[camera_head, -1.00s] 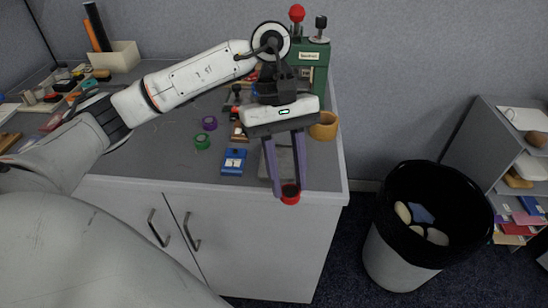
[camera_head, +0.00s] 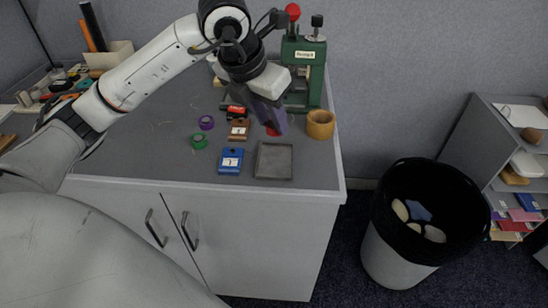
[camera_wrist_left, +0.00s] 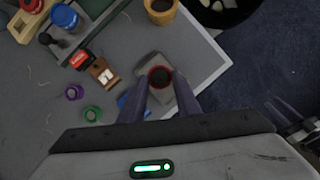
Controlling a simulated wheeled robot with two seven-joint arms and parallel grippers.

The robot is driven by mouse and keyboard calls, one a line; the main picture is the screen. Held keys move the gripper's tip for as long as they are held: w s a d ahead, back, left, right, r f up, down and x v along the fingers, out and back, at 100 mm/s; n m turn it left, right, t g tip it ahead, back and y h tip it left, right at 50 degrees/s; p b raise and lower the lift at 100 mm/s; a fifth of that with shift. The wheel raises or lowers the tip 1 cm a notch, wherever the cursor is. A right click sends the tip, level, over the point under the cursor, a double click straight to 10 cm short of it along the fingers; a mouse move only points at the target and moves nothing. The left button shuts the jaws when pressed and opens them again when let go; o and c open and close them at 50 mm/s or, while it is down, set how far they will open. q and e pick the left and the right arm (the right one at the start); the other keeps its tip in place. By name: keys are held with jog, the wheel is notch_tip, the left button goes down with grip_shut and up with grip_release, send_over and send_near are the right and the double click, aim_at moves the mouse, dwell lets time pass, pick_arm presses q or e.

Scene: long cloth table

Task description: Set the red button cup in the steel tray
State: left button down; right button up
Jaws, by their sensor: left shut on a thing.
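The red button cup (camera_head: 273,132) shows only as a small red patch below my left gripper (camera_head: 275,128) in the head view. In the left wrist view my left gripper (camera_wrist_left: 160,88) is shut on the red cup (camera_wrist_left: 159,72), whose dark open top faces the camera. The steel tray (camera_head: 274,168) is a shallow grey square near the table's front edge and looks empty. In the head view the cup appears just beyond the tray's back edge, held above the table. In the wrist view the cup overlaps the tray (camera_wrist_left: 146,63).
A wooden cup (camera_head: 320,126) stands right of the held cup, and a green press (camera_head: 303,72) stands behind. A blue block (camera_head: 231,161), a brown block (camera_head: 238,131), a green ring (camera_head: 199,141) and a purple ring (camera_head: 206,122) lie left. A bin (camera_head: 400,245) stands on the floor.

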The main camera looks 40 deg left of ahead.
pick_arm(q)
notch_tip(320, 180, down, 9)
jog(key=shift+f+b, duration=0.1)
jog(key=shift+b, duration=0.2)
jog(key=c, duration=1.8)
grip_release()
jog(key=shift+f, duration=0.1)
jog(key=shift+o, duration=0.9)
jog(key=shift+r, duration=0.3)
jog(key=v, duration=1.1)
jog(key=shift+s+r+p, duration=0.25)
jog(key=shift+r+p, duration=0.1)
jog(key=shift+p, duration=0.1)
